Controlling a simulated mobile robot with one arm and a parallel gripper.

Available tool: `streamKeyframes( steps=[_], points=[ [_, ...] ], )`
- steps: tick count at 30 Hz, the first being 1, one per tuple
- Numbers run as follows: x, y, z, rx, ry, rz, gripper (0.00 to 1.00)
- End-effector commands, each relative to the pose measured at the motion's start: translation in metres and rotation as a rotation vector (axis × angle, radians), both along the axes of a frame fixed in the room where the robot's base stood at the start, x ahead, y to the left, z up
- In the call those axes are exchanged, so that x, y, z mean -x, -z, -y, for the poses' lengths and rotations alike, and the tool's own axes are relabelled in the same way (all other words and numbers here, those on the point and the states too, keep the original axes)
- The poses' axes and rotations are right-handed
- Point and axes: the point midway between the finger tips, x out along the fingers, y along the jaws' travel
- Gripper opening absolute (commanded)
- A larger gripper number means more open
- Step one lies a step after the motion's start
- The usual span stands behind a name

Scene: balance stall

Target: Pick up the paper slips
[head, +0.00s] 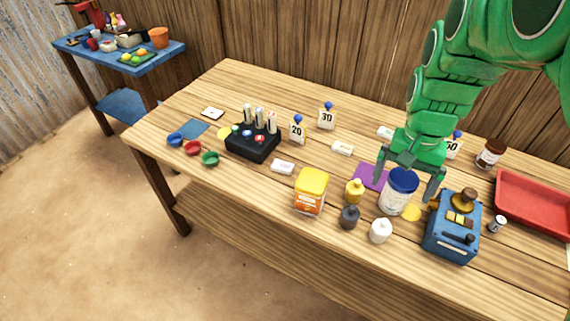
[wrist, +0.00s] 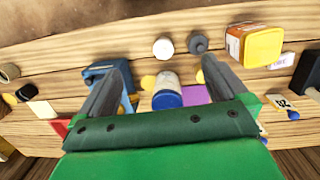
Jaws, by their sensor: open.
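I cannot tell for sure which things are the paper slips. Upright cards marked 20 (head: 297,133), 30 (head: 327,118) and 50 (head: 453,147) stand with blue knobs. A flat white card with a small mark (head: 212,113) lies at the back left. Small white pieces lie at front centre (head: 283,167), centre (head: 342,148) and partly hidden behind my arm (head: 386,132). My gripper (head: 405,190) is open around a white jar with a blue lid (head: 397,203). In the wrist view the jar (wrist: 167,90) shows between the fingers, apart from them.
A black rack (head: 250,149) stands left of centre. A red tray (head: 535,202) lies at the right. Bare wood shows along the back left.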

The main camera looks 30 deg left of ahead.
Motion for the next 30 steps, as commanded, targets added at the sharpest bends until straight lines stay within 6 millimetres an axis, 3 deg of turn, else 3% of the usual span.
streamKeyframes(
  steps=[3,15,22,30],
  points=[
    [-0.024,0.008,-0.025,0.005,-0.01,0.015,1.0],
    [-0.086,0.045,-0.116,0.013,-0.042,0.058,1.0],
    [-0.109,0.073,-0.175,0.009,-0.066,0.081,1.0],
    [-0.123,0.113,-0.251,-0.006,-0.098,0.099,1.0]
  ],
)
